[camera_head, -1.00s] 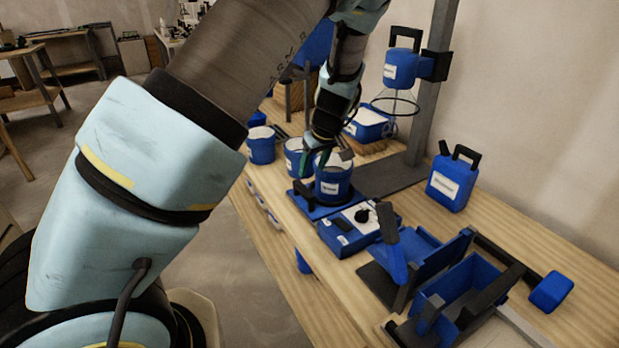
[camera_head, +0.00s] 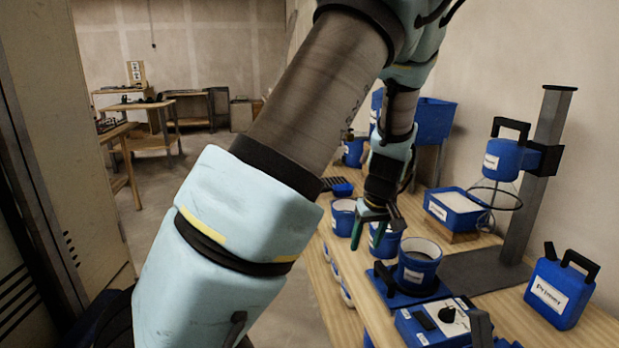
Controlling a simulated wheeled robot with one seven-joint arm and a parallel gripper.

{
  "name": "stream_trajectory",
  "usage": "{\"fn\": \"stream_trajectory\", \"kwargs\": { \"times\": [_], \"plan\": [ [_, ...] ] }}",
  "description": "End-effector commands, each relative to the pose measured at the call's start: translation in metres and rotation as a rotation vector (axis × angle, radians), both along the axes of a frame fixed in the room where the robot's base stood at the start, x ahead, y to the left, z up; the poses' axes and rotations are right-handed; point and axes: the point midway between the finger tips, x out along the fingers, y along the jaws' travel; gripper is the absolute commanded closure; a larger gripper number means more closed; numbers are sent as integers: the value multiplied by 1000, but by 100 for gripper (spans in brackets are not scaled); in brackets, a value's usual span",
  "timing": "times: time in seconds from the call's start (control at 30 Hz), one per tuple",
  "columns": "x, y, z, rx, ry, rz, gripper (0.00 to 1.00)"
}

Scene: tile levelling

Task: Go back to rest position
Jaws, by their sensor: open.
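My gripper (camera_head: 372,230) hangs from the bent arm above the workbench (camera_head: 336,300), with its fingers pointing down and apart. Nothing shows between the fingers. It is in front of a blue bucket (camera_head: 386,243) and up and left of a larger blue bucket (camera_head: 418,266) that stands on a blue scale-like base (camera_head: 408,296). I cannot tell exactly how far above the buckets the fingers are.
A blue mixer (camera_head: 506,160) on a grey post (camera_head: 541,160) stands at the back right. A blue Primer can (camera_head: 560,290), a white-topped tray (camera_head: 457,211) and a control box (camera_head: 432,323) are on the bench. Open floor lies left of the bench.

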Motion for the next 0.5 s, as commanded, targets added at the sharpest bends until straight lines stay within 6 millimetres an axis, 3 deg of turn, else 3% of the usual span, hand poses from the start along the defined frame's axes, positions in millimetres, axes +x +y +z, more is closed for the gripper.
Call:
{"fn": "stream_trajectory", "kwargs": {
  "times": [0.03, 0.2, 0.5],
  "plan": [
    [-2, 26, 14, -12, 27, 5, 43],
    [-22, 91, 41, -39, 93, -50, 43],
    [-78, 183, 89, -58, 128, -181, 43]
  ]
}}
